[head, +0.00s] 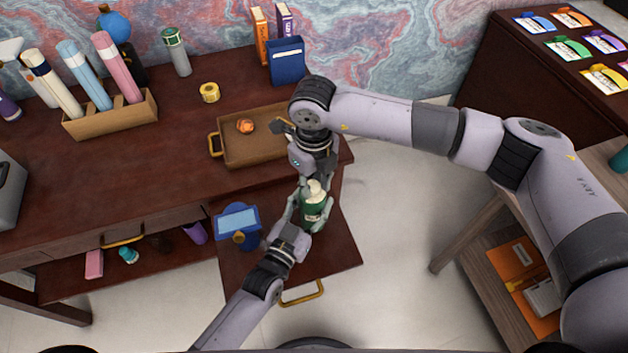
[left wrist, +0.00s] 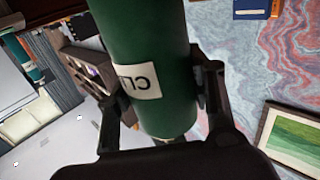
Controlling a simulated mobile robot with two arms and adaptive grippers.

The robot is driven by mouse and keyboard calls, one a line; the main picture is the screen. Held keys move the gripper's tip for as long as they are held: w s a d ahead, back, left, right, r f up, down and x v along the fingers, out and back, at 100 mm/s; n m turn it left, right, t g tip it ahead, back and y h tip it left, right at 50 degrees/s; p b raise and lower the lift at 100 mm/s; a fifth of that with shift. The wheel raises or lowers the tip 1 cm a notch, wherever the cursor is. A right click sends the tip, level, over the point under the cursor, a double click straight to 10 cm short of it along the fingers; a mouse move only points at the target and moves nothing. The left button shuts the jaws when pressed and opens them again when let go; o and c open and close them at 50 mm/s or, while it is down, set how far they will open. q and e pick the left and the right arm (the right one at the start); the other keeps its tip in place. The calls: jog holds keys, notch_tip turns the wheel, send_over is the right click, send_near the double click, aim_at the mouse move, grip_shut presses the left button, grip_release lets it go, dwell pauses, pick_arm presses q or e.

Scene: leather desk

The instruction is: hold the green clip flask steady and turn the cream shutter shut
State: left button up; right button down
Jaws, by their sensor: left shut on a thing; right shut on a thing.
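The green clip flask (head: 314,208) is held above the pulled-out drawer at the desk's front. It has a cream shutter (head: 315,188) on its top. My left gripper (head: 307,212) comes from below left and is shut around the flask's body. The left wrist view shows the flask (left wrist: 155,45) large between my two dark fingers, with part of a white lettered label (left wrist: 137,80) showing. My right gripper (head: 316,184) comes down from above and is shut on the cream shutter, partly hiding it. I cannot tell how far the shutter is turned.
A brown tray (head: 240,158) with an orange item (head: 245,126) stands just behind the grippers. A blue device (head: 237,225) sits on the drawer left of the flask. A tape roll (head: 209,92) and a tube rack (head: 110,122) stand farther back. The desk's middle left is clear.

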aim_at(313, 187)
jog(key=shift+m, duration=0.8)
jog(key=c, duration=1.3)
grip_release()
notch_tip(313, 187, up, 12)
jog(key=shift+r, duration=0.1)
